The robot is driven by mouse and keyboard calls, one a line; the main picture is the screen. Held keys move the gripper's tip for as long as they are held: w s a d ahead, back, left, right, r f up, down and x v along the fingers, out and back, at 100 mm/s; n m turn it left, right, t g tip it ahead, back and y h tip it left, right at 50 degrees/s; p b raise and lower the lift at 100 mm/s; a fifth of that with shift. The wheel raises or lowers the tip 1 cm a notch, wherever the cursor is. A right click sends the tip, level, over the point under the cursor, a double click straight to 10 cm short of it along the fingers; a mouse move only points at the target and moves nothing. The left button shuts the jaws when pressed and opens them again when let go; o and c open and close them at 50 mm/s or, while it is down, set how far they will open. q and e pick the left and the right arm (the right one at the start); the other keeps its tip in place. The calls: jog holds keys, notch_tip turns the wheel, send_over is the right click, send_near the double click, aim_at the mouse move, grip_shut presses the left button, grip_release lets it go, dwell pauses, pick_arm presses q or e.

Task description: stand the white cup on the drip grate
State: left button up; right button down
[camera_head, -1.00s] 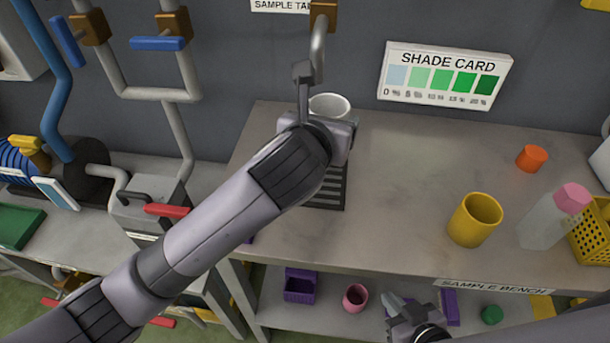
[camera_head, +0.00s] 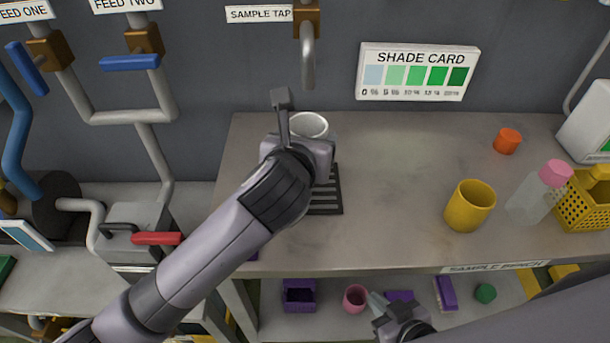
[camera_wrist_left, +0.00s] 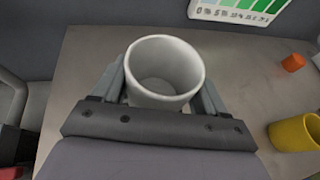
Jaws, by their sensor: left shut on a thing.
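My left gripper (camera_head: 297,140) is shut on the white cup (camera_head: 309,124), with one finger on each side of it. The left wrist view shows the upright, empty-looking cup (camera_wrist_left: 164,72) between the fingers (camera_wrist_left: 160,88). The dark slatted drip grate (camera_head: 326,190) lies on the bench under the sample tap. My wrist hides part of the grate and the cup's lower part, so I cannot tell whether the cup touches it. My right gripper (camera_head: 383,308) is low in front of the bench, apart from the cup; its jaw opening is unclear.
The sample tap (camera_head: 308,65) hangs from the wall just behind the cup. On the bench (camera_head: 400,190) stand a yellow cup (camera_head: 470,205), a clear bottle with pink cap (camera_head: 537,196), a yellow basket (camera_head: 585,203) and an orange piece (camera_head: 507,141). The bench middle is free.

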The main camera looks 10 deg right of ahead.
pick_arm(q)
jog(key=shift+f+b, duration=0.3)
jog(key=shift+f, duration=3.25)
jog(key=shift+f, duration=0.15)
jog(key=o, duration=1)
jog(key=shift+o, duration=0.2)
jog(key=shift+s+r, duration=0.1)
jog(key=shift+r, duration=0.1)
jog(key=p+v, duration=0.1)
jog(key=v, duration=1.1)
jog(key=shift+f, duration=0.1)
